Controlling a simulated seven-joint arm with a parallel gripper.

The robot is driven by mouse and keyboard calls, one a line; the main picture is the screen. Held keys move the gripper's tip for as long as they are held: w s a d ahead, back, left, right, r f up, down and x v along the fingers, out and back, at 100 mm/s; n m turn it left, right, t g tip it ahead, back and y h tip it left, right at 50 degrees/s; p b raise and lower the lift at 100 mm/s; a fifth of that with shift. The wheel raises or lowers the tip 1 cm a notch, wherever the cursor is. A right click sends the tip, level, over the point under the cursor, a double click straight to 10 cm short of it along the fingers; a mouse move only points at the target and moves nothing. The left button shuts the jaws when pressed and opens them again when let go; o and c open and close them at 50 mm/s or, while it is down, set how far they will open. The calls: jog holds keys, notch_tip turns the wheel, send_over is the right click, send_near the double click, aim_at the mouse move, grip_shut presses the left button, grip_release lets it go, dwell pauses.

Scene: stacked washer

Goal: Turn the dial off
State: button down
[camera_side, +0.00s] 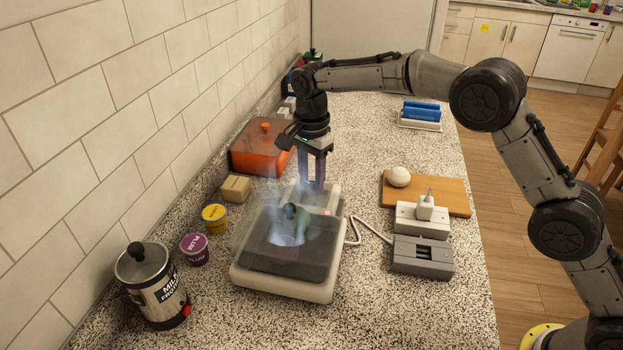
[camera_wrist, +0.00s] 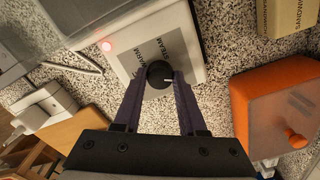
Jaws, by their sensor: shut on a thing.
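The dial (camera_wrist: 160,74) is a round black knob with a white pointer mark, on the white end panel of an appliance (camera_wrist: 189,22). In the wrist view the mark points right, and words that look like "WARM" and "STEAM" are printed near it. My gripper (camera_wrist: 158,80) has its two dark fingers closed on either side of the dial. In the side view my gripper (camera_side: 312,187) points down at the far end of the white appliance (camera_side: 290,287); the dial is hidden there. A red light (camera_wrist: 106,46) glows on the panel, and steam rises over the dark top.
An orange box (camera_side: 255,160) and a tan block (camera_side: 236,188) stand by the left wall. Yellow (camera_side: 214,218) and purple (camera_side: 195,249) tubs and a milk frother (camera_side: 153,287) are nearer. A cutting board (camera_side: 450,195) and power strip (camera_side: 405,222) lie right.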

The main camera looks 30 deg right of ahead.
jog(key=n, duration=1.1)
jog(key=shift+n, duration=0.3)
jog(key=n, duration=1.1)
jog(key=shift+n, duration=0.4)
jog(key=shift+c, duration=2.3)
grip_release()
